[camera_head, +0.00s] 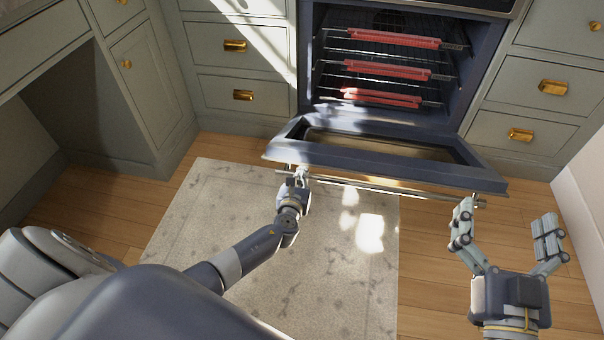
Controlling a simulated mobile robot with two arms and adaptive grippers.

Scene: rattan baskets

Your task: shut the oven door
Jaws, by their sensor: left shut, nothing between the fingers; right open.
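The oven door (375,156) is dark blue and hangs open, tilted down and out toward me, with a long bar handle (380,186) along its outer edge. The oven cavity (385,65) behind it shows wire racks with red strips on their front edges. My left gripper (301,172) is shut and empty at the left end of the handle, under the door's edge; I cannot tell whether it touches. My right gripper (507,226) is open and empty, in front of the door's right end and apart from it.
Grey-green drawers with brass pulls stand left (240,85) and right (535,95) of the oven. A patterned rug (215,215) lies on the wooden floor (435,275) before it. A pale wall edge (585,190) stands close on the right. An open recess is at the left.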

